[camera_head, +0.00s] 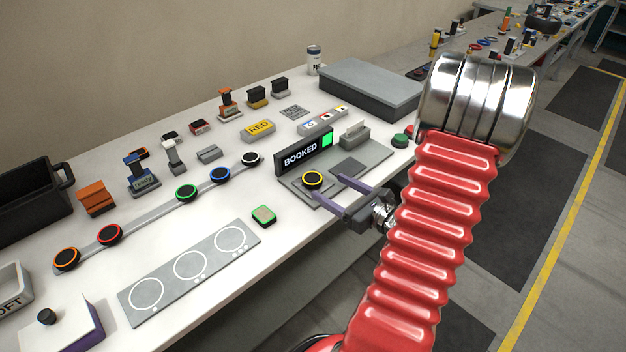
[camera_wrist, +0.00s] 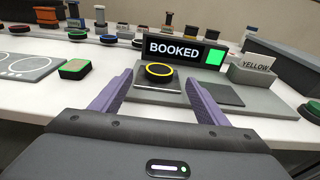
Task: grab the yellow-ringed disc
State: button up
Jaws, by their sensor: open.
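The yellow-ringed disc (camera_head: 313,180) is small and black with a yellow ring on top. It sits on a grey pad in front of the "BOOKED" sign, and it also shows in the wrist view (camera_wrist: 159,72). My gripper (camera_head: 329,186) is open, its two purple fingers pointing toward the disc from the table's front edge. In the wrist view my gripper (camera_wrist: 153,87) has one finger left and one right of the disc's line, with the disc ahead between them. I cannot tell whether the fingertips reach beside it. Nothing is held.
The "BOOKED" sign (camera_head: 306,153) with a green square stands just behind the disc on a grey plate. A "YELLOW" block (camera_wrist: 254,71) stands right of it. Discs with other ring colours lie on a grey strip (camera_head: 147,218).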

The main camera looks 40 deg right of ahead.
aim_at(315, 180)
jog(key=shift+w+f, duration=0.15)
jog(key=shift+w, duration=0.7)
jog(key=shift+w+a+f, duration=0.1)
jog(key=shift+w+f, duration=0.1)
jog(key=shift+w, duration=0.65)
jog(key=shift+w+f, duration=0.15)
jog(key=shift+w, duration=0.7)
jog(key=shift+w+a+f, duration=0.1)
jog(key=shift+w+f, duration=0.1)
jog(key=shift+w, duration=0.65)
jog(key=c, duration=1.2)
jog(key=shift+d+r, duration=0.1)
jog(key=shift+r, duration=0.05)
jog(key=shift+r, duration=4.9)
